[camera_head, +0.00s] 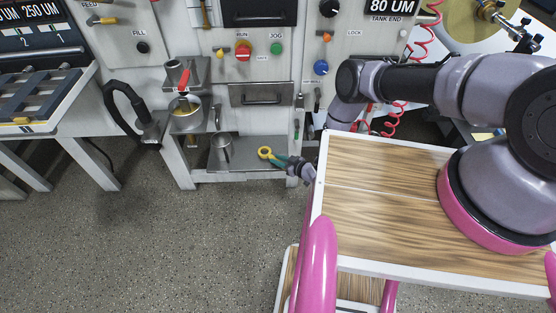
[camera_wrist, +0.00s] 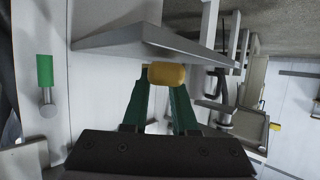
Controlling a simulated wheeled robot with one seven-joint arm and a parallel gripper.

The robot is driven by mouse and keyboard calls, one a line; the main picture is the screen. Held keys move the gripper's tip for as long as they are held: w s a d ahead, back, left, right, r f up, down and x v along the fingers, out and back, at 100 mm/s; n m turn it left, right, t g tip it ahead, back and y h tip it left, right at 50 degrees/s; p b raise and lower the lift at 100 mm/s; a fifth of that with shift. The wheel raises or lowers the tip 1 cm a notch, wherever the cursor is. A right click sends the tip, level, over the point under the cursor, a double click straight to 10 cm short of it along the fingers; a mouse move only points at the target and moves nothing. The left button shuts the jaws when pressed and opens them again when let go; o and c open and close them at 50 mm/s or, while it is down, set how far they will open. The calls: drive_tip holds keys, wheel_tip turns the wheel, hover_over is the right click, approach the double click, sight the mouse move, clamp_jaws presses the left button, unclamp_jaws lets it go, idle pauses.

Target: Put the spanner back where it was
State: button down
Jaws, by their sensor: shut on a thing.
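The spanner (camera_head: 260,151) shows as a yellow ring end in front of the lower shelf of the machine. My gripper (camera_head: 277,160) is shut on it, with its green fingers reaching left from beyond the table corner. In the wrist view, the yellow end of the spanner (camera_wrist: 166,75) sits between the tips of my gripper (camera_wrist: 163,88). The rest of the spanner is hidden or seen end-on there. I cannot tell whether it touches anything besides the fingers.
A lower shelf (camera_head: 250,174) holds a metal mug (camera_head: 223,149). A pot (camera_head: 186,113) stands on a small shelf above left. Tools hang on the panel right of the drawer (camera_head: 262,95). In the wrist view a grey ledge (camera_wrist: 110,38) lies close beyond the fingertips.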

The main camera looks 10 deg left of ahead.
drive_tip(key=shift+f, duration=0.6)
drive_tip(key=c, duration=0.6)
unclamp_jaws()
